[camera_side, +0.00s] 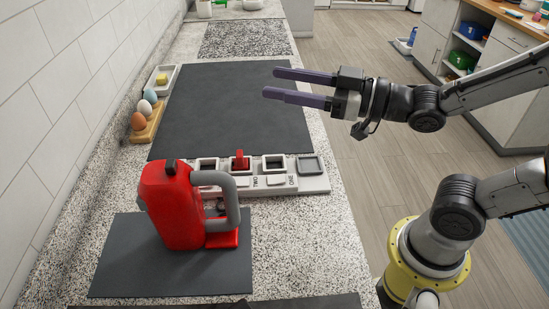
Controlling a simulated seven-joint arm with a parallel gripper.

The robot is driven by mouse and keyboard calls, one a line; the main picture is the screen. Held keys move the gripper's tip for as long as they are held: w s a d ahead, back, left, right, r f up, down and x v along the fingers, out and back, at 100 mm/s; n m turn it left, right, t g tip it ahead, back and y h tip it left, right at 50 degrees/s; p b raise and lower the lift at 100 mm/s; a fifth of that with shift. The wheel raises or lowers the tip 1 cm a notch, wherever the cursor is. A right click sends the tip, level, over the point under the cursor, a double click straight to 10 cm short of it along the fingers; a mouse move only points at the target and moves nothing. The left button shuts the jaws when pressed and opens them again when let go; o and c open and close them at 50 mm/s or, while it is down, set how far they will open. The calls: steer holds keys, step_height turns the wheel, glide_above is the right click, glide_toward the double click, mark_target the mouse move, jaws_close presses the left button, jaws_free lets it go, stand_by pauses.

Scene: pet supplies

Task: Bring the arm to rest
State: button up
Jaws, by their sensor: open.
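My gripper (282,85) is open and empty. Its two purple fingers point left, apart from each other, in the air above the right part of a large dark mat (215,110) on the counter. It touches nothing that I can see. My arm reaches in from the right side of the picture.
A red container with a grey handle (175,205) stands on a dark mat (120,265) in front. Behind it is a row of white trays (315,183), one with a red item (240,160). Eggs in a wooden holder (148,122) stand by the left wall.

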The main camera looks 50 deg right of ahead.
steer(key=d+m+g+h, duration=0.1)
steer(key=d+m+h, duration=0.2)
steer(key=d+h, duration=0.3)
steer(key=s+d+f+m+g, duration=0.1)
steer(key=s+d+f+g, duration=0.1)
steer(key=s+f+g, duration=0.2)
steer(key=s+d+f+m+g+h, duration=0.1)
steer(key=s+f+g, duration=0.4)
steer(key=s, duration=0.6)
steer(key=shift+d+m+g, duration=0.5)
steer(key=shift+d+m, duration=0.1)
steer(key=shift+d, duration=0.1)
